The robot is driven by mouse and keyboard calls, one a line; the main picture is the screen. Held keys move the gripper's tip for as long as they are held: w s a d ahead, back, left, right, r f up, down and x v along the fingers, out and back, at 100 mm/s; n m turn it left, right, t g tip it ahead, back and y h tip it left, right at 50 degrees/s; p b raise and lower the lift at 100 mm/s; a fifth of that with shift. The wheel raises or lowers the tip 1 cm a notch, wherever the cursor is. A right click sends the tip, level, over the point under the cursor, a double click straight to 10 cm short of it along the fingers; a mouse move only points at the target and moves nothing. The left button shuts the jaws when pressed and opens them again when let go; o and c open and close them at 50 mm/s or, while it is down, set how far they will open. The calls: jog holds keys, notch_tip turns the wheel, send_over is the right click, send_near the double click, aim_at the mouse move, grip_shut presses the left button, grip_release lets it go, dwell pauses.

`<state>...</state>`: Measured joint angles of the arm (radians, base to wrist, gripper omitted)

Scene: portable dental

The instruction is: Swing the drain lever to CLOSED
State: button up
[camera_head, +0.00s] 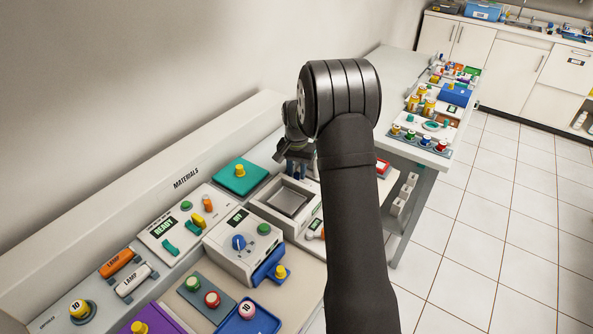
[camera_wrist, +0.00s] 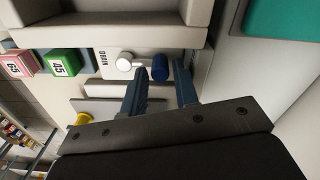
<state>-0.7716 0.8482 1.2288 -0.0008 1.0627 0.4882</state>
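In the wrist view the drain lever (camera_wrist: 142,65) lies on a pale panel beside the word DRAIN. It has a round white pivot at its left and a blue knob (camera_wrist: 160,67) at its right end. My gripper (camera_wrist: 160,75) is open, with one dark blue finger on each side of the knob. I see a gap on both sides, so the fingers do not appear to grip it. In the head view my gripper (camera_head: 297,166) is by the basin unit (camera_head: 262,205), partly behind my arm. The lever is hidden there.
A green block marked 45 (camera_wrist: 64,62) and a red block marked 65 (camera_wrist: 18,64) stand left of the lever in the wrist view. A teal pad with a yellow knob (camera_head: 240,170) and the dial box (camera_head: 222,252) are near the basin in the head view.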

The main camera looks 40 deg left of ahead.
aim_at(296, 175)
grip_shut()
jog(key=shift+s+n, duration=0.3)
jog(key=shift+n, duration=0.5)
jog(key=shift+o, duration=0.2)
grip_release()
notch_tip(296, 175, up, 18)
jog(key=shift+f, duration=0.25)
